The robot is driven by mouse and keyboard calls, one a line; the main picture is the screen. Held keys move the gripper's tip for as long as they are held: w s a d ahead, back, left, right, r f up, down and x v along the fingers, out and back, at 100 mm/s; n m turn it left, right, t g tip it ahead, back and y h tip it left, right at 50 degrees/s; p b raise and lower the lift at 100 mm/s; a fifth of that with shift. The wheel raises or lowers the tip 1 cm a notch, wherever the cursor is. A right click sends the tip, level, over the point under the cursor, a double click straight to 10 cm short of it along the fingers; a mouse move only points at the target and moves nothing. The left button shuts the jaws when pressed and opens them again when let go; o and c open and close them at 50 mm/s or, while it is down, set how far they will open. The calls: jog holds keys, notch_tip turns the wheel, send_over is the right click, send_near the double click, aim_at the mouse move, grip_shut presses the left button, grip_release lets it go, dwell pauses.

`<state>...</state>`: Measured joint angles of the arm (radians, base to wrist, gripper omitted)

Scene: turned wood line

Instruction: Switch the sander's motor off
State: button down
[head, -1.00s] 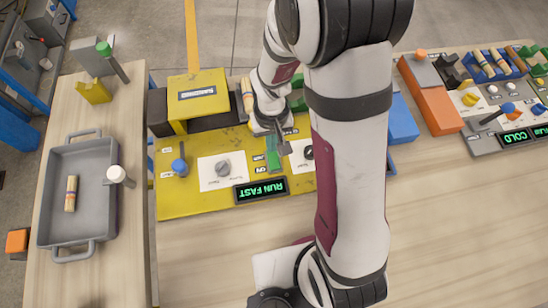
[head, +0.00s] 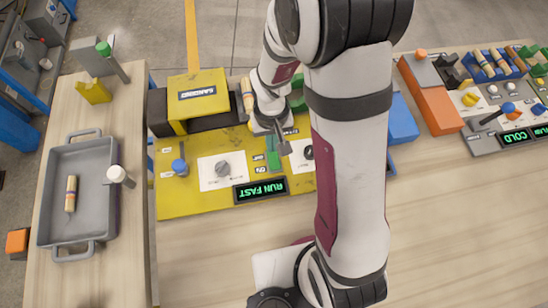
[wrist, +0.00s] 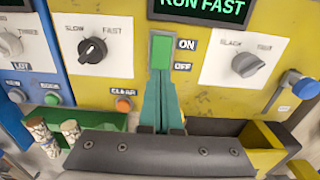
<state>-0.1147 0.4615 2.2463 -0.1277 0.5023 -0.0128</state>
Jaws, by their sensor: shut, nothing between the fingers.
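The sander's yellow panel (head: 205,205) carries a green display (head: 260,190) reading RUN FAST, also partly visible in the wrist view (wrist: 203,8). A green switch (wrist: 160,52) sits below the display in the wrist view, with the ON label (wrist: 187,44) beside its upper part and the OFF label (wrist: 182,66) lower. My gripper (wrist: 161,75) is shut and empty, its fingertips over the switch's lower end near OFF. The fingers hide what lies under them, and I cannot tell whether they touch. In the head view my gripper (head: 284,148) is just beside the switch (head: 273,160).
A black slow/fast knob (wrist: 92,50) and an orange CLEAR button (wrist: 124,104) lie left of the fingers. A grey slack/taut knob (wrist: 248,63) and a blue knob (wrist: 305,86) lie right. A grey tray (head: 52,220) holding a turned piece stands on the left table.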

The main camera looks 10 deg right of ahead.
jog(key=shift+f, duration=1)
dwell(0.6)
notch_tip(320, 180, up, 6)
jog(key=shift+r, duration=0.5)
jog(key=shift+r, duration=0.2)
jog(key=s+r+m+y, duration=0.1)
jog(key=s+r+m, duration=0.1)
jog(key=s+r, duration=0.3)
jog(key=s+r+m, duration=0.3)
jog(key=s+r, duration=0.3)
jog(key=s, duration=0.6)
jog(key=shift+s+r+m+y, duration=0.25)
jog(key=shift+m+y, duration=0.05)
jog(key=shift+y, duration=0.1)
